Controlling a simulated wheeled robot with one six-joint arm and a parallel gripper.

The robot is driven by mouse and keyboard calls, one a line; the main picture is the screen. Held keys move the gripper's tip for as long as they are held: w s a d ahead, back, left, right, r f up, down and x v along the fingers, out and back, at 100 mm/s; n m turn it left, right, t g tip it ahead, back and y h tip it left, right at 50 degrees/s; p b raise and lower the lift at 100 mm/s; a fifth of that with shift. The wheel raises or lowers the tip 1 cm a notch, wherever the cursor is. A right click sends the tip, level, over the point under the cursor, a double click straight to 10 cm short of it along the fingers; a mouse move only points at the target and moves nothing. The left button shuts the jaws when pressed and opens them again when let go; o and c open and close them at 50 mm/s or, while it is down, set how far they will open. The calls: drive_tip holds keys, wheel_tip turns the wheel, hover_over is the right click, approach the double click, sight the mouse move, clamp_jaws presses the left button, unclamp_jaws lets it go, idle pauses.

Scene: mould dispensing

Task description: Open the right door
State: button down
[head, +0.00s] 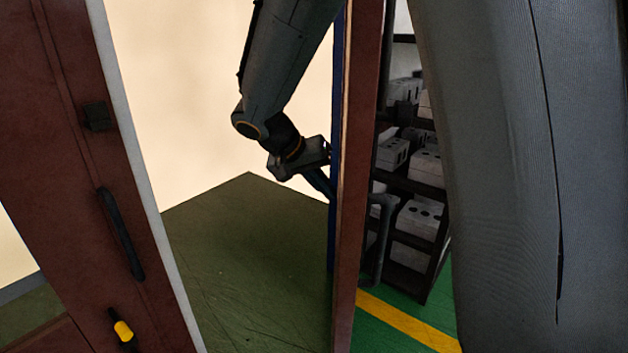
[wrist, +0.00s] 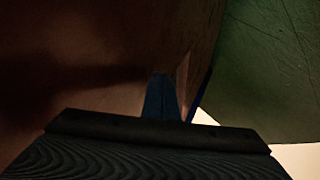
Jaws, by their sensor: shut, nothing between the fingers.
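The right door (head: 358,180) is reddish brown and stands nearly edge-on in the middle of the head view, with a blue strip along its left side. Its dark handle (head: 382,235) sticks out to the right. My gripper (head: 325,188) is at the left side of this door, with its fingers shut and empty. The fingertips are close to the door edge; I cannot tell whether they touch. In the wrist view, the blue fingers (wrist: 162,98) appear together in front of a reddish-brown surface (wrist: 90,60), likely the door.
Another reddish-brown door (head: 65,130) stands at the left, with a black handle (head: 120,235) and a yellow-and-black latch (head: 123,331). A dark shelf rack (head: 425,280) with pale perforated blocks stands behind the right door. Dark green floor (head: 240,260) lies open between the doors.

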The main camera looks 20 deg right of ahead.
drive_tip(key=shift+s+d, duration=0.1)
drive_tip(key=shift+d, duration=0.15)
